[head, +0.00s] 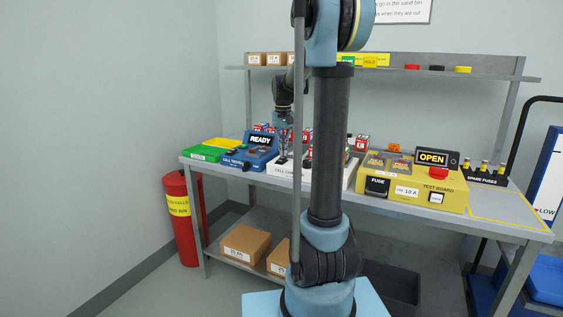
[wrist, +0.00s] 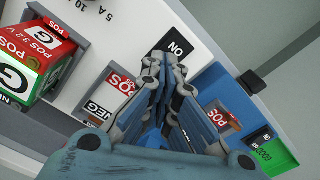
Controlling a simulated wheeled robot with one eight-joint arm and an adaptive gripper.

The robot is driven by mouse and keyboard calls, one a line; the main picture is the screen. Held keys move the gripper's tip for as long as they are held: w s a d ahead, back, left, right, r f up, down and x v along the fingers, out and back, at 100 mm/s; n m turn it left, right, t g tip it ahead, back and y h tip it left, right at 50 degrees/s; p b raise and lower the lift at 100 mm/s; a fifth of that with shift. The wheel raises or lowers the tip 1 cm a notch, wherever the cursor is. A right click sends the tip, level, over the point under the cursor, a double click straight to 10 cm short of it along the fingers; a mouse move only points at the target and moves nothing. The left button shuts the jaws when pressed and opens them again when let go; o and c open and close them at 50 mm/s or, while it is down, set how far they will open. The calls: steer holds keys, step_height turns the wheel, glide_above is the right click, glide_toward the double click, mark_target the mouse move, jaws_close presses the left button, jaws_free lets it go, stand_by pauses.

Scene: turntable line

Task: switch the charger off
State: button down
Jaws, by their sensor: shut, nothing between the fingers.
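The white cell charger (head: 285,170) stands on the bench in the head view, partly behind my arm. In the wrist view its white panel (wrist: 120,45) carries a black ON label (wrist: 177,46), red POS and NEG labels, and 5 A and 10 A markings. My gripper (wrist: 163,85) is shut and empty, its fingers pointing at the panel close to the ON label. In the head view my gripper (head: 283,143) is over the charger's left part. The charger's switch is not clearly seen; the fingers cover the panel below the label. I cannot tell whether they touch it.
A red and green cell (wrist: 32,60) sits at the wrist view's left. The blue cell tester (head: 255,152), showing READY, is left of the charger. The yellow test board (head: 450,190), showing OPEN, is to the right. A shelf (head: 400,71) runs above the bench.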

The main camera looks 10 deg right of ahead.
steer(key=shift+f, duration=0.8)
stand_by(0.5)
steer(key=shift+r, duration=3.5)
